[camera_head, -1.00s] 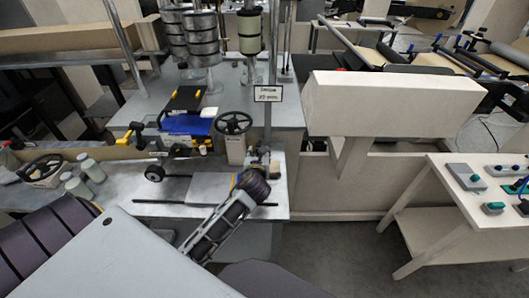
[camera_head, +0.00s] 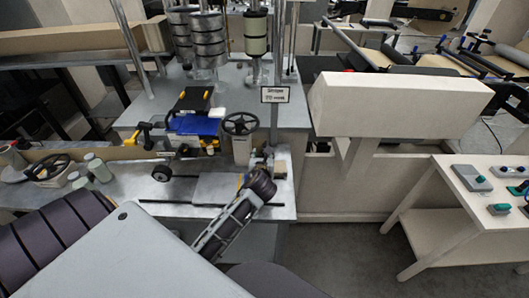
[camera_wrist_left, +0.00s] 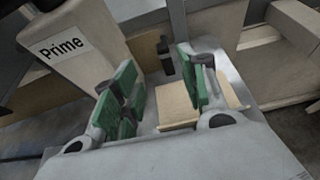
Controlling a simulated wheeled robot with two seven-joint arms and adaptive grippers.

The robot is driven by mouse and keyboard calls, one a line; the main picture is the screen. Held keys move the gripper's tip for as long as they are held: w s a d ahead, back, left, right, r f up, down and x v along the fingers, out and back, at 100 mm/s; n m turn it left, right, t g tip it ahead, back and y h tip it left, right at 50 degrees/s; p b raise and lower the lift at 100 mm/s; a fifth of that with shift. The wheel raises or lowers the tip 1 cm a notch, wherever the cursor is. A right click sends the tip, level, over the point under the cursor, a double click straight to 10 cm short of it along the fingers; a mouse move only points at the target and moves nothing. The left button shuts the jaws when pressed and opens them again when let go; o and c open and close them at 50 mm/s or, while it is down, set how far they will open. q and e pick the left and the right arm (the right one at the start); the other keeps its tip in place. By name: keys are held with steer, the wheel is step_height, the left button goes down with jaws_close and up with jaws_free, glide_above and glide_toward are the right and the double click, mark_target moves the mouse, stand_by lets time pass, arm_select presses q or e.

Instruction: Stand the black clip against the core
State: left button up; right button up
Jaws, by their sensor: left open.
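My left arm reaches over the front right of the metal bench (camera_head: 284,205) in the head view. Its dark wrist hides most of the gripper there. In the left wrist view my left gripper (camera_wrist_left: 157,68) is open, with green pads on both fingers and nothing held. A small black upright piece, probably the black clip (camera_wrist_left: 164,56), shows beyond and between the fingertips. I cannot tell whether it touches anything. A flat tan block (camera_wrist_left: 196,103) lies below it, partly behind the right finger. I cannot clearly identify the core. My right gripper is not in view.
A handwheel (camera_head: 239,123) on a pale stand is just behind my left wrist. A blue item (camera_head: 196,125) lies farther left. A signed post (camera_head: 275,95) rises behind. A post marked "Prime" (camera_wrist_left: 75,45) stands close to the left finger.

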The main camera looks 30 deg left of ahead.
mark_target(265, 146)
arm_select(q)
steer(key=shift+x, duration=3.5)
steer(key=shift+w, duration=0.1)
steer(key=shift+d+x, duration=0.25)
steer(key=shift+x, duration=2.35)
steer(key=shift+w+r, duration=0.1)
steer(key=shift+r, duration=0.05)
jaws_close()
